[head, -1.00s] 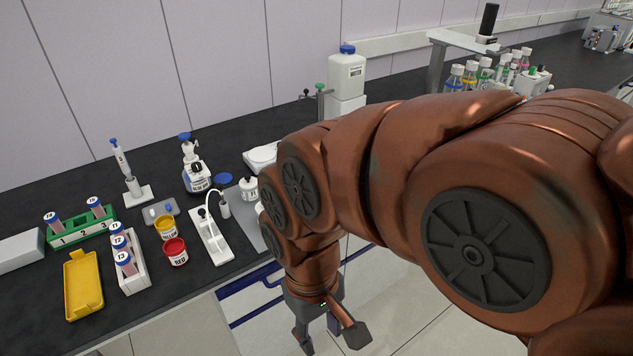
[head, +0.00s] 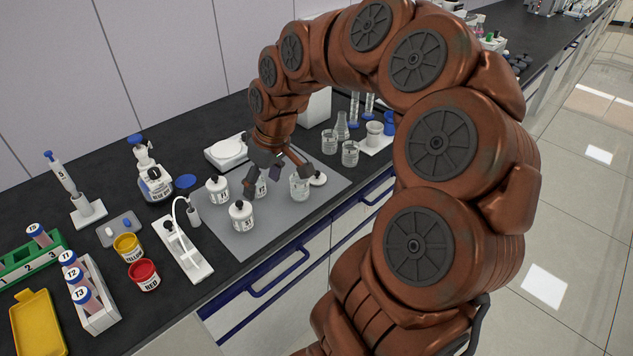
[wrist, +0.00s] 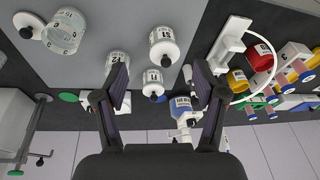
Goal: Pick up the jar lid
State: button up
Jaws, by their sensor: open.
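The jar lid (head: 318,179) is a small white disc lying on the grey mat, beside an open clear glass jar (head: 299,188). In the wrist view the lid (wrist: 29,22) is at the upper left, with a dark knob, close to the glass jar (wrist: 64,32). My gripper (head: 277,181) is open and empty above the mat, to the left of the lid. Its spread fingers also show in the wrist view (wrist: 159,80), with the lid well outside them.
Lidded white jars (head: 241,216) stand on the grey mat (head: 275,232), one partly hidden behind my gripper. A white balance (head: 228,151) stands behind. Beakers and flasks (head: 350,153) are to the right. A white stand with a curved tube (head: 183,245) is to the left.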

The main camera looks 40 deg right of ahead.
jog(key=w+d+f+m+t, duration=0.1)
jog(key=w+d+f, duration=0.2)
jog(key=d, duration=0.7)
jog(key=m+h+b, duration=0.1)
send_near(319, 174)
jog(key=f, duration=0.2)
jog(key=shift+a+f+t, duration=0.2)
jog(key=shift+f+t, duration=0.2)
jog(key=shift+d+p+x, duration=0.2)
jog(key=shift+p+x, duration=1.2)
jog(key=shift+x, duration=2.35)
jog(key=shift+w, duration=0.15)
jog(key=c, duration=0.6)
jog(key=shift+c, duration=0.2)
